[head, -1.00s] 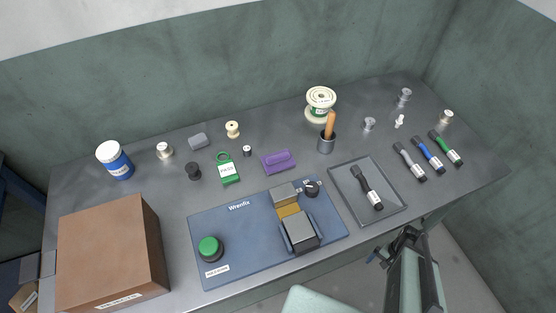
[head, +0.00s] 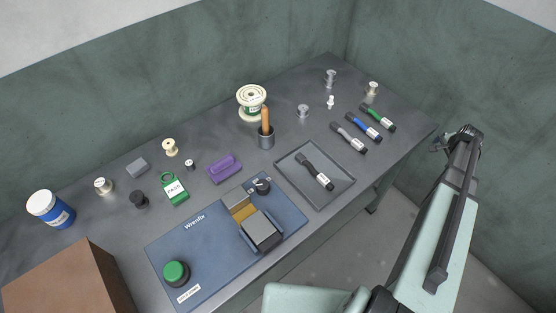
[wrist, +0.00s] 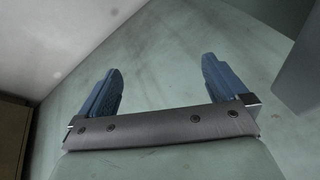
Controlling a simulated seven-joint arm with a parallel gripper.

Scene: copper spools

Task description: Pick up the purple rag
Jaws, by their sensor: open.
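The purple rag (head: 224,169) lies on the grey table near its middle, just behind the blue Wrenfix board. It looks like a folded block with a raised roll on top. My gripper (wrist: 160,88) shows in the wrist view with its two blue fingers wide apart and nothing between them. In the head view my arm is at the right, off the table's right front edge, far from the rag. The gripper's fingers are hard to make out there. The rag is not in the wrist view, which shows only wall surfaces and a brown shape at the left.
The Wrenfix board (head: 200,243) carries a green button and a clamp. A grey tray (head: 341,194) holds a black tool. A brown box (head: 70,283) is at front left.

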